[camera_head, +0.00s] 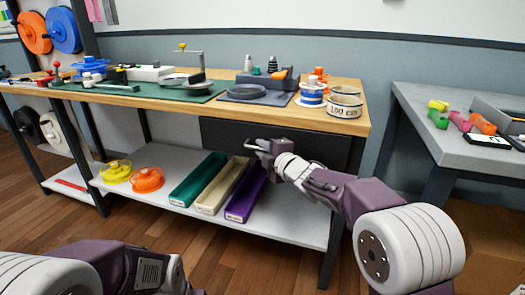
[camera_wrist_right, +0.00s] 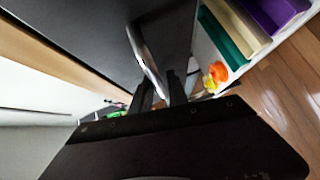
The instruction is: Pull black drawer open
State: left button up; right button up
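The black drawer (camera_head: 225,131) is under the wooden bench top, and its front looks flush with the bench. Its dark front also fills the upper part of the right wrist view (camera_wrist_right: 85,35). A light metal bar handle (camera_wrist_right: 146,55) stands out from it. My right gripper (camera_head: 256,147) is at the handle, and in the wrist view its two dark fingers (camera_wrist_right: 158,85) lie on either side of the bar. I cannot tell whether they press on it. My left arm shows at the lower left of the head view, with its gripper out of the picture.
Below the drawer, a shelf (camera_head: 285,226) carries green, cream and purple long boxes (camera_head: 246,196), plus yellow and orange spools (camera_head: 147,180). Tape rolls (camera_head: 344,104) and tools stand on the bench top. A grey table (camera_head: 450,150) is on the right. Wooden floor lies in front.

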grip_shut()
dwell(1.4)
